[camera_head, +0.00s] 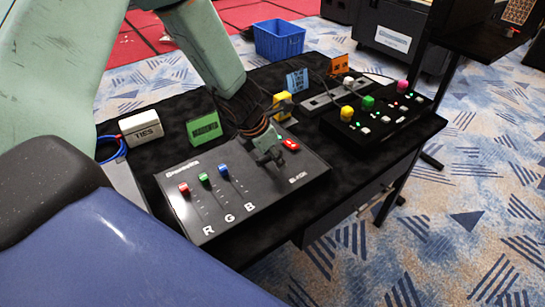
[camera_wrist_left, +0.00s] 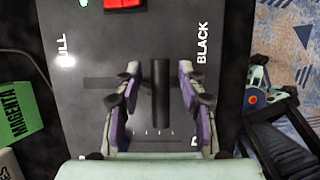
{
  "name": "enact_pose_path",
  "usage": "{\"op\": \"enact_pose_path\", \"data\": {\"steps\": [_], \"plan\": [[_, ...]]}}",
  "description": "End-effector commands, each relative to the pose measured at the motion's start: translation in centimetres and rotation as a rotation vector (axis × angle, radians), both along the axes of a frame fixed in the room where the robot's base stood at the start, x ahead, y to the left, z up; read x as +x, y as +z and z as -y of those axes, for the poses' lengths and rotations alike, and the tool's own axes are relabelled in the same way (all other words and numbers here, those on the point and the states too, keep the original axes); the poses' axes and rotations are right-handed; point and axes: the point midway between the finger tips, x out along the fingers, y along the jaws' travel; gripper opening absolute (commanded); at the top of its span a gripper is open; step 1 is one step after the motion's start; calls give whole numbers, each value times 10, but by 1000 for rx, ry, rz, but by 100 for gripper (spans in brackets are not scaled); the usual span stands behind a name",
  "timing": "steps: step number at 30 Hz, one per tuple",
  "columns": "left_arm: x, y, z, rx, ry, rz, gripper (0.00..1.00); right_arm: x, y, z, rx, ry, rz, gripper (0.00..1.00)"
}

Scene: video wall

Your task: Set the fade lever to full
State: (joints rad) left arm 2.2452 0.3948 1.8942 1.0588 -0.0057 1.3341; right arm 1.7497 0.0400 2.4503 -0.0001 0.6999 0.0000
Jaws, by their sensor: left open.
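The fade lever (camera_wrist_left: 160,92) is a black upright handle on the black control console (camera_head: 215,205). In the left wrist view it stands between the two fingers of my left gripper (camera_wrist_left: 159,72), with gaps on both sides. The gripper is open. FULL is printed to the left of the lever and BLACK to its right. A stretch of slot (camera_wrist_left: 99,84) shows to the lever's left, and the lever stands nearer the BLACK side. In the head view my left gripper (camera_head: 268,153) is low over the console's right part and hides the lever.
Red, green and blue sliders (camera_head: 204,178) sit left of the gripper. A red switch (camera_head: 290,144) is close on its right. A green MAGENTA card (camera_head: 204,129), a TIES box (camera_head: 141,128) and a button panel (camera_head: 385,120) stand around. A blue crate (camera_head: 279,40) is behind.

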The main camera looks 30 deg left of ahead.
Motion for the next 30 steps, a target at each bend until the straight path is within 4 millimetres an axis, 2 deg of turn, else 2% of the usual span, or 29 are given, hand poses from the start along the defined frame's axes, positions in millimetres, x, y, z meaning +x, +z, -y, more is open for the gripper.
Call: {"op": "enact_pose_path", "data": {"steps": [4,18,30], "plan": [[0,0,0,0,0,0,39,0,0,0,0,0,1,0],[-2,-1,0,-1,0,-4,0,0,0,0,0,0,1,0],[-3,-2,0,-1,0,-6,0,0,0,0,0,0,1,0]]}}
